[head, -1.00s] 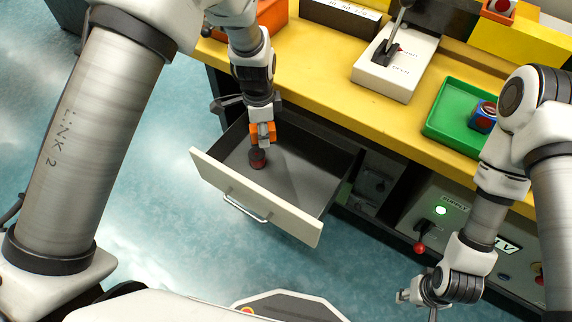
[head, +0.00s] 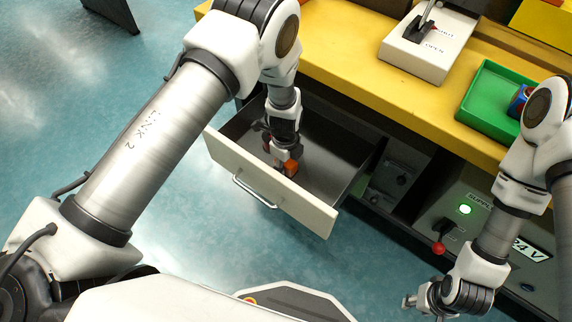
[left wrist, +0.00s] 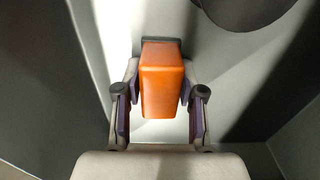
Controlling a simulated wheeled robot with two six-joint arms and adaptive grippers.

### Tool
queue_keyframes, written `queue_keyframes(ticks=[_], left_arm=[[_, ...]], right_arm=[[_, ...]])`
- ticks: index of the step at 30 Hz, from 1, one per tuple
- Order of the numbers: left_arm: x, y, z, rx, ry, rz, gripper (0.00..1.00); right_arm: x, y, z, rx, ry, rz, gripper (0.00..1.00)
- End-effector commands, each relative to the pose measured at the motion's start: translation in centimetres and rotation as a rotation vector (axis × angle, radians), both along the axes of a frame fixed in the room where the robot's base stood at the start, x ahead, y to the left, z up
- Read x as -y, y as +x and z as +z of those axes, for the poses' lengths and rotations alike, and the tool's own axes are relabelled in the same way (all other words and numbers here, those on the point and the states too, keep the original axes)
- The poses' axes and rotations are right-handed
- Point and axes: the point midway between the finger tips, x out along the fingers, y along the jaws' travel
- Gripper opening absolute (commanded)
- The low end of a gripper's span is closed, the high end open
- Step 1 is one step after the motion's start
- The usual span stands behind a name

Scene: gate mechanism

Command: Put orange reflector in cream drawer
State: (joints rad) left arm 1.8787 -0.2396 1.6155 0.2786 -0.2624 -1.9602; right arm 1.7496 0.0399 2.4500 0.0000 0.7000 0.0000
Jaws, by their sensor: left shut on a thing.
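The orange reflector (head: 290,167) is a small orange block inside the open cream drawer (head: 262,183). My left gripper (head: 282,162) reaches down into the drawer and is shut on it. In the left wrist view the orange reflector (left wrist: 162,80) sits between the two fingers, with a dark edge at its far end. I cannot tell whether it touches the drawer floor. A small reddish patch shows just left of the gripper in the head view, partly hidden. My right gripper (head: 418,300) is low at the right, away from the drawer; its jaws are too small to read.
The yellow bench (head: 345,75) stands above the drawer. It carries a white lever box (head: 425,50) and a green tray (head: 487,100) with a blue-and-red thing. A supply panel with a green light (head: 465,209) and red-knobbed lever (head: 439,248) is right of the drawer. The drawer's right half is clear.

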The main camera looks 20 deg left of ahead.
Motion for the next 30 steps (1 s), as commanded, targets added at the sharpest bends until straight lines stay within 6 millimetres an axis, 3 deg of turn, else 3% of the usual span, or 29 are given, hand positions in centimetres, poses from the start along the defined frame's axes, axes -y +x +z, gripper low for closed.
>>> queue_keyframes(ticks=[8, 9, 11, 22, 26, 30], left_arm=[[0.0, 0.0, -0.1, 0.001, 0.000, 0.001, 0.00], [0.0, 0.1, -0.2, 0.001, 0.000, 0.001, 0.42], [0.0, 0.1, -0.1, 0.001, 0.000, 0.001, 0.63], [0.0, 0.1, 0.3, 0.002, 0.000, 0.001, 0.64], [0.0, 0.1, 2.6, 0.003, 0.000, 0.002, 0.64], [0.0, 0.1, 6.3, 0.004, 0.001, 0.002, 0.64]], right_arm=[[0.0, 0.0, 0.1, 0.000, 0.000, 0.000, 0.40], [0.0, 0.0, 0.1, 0.000, 0.000, 0.000, 0.40], [0.0, 0.0, 0.1, 0.000, 0.000, 0.000, 0.40], [0.0, 0.0, 0.1, 0.000, 0.000, 0.000, 0.40], [0.0, 0.0, 1.2, 0.000, 0.000, 0.000, 0.40], [0.0, 0.0, 2.4, 0.001, 0.000, 0.000, 0.40]])
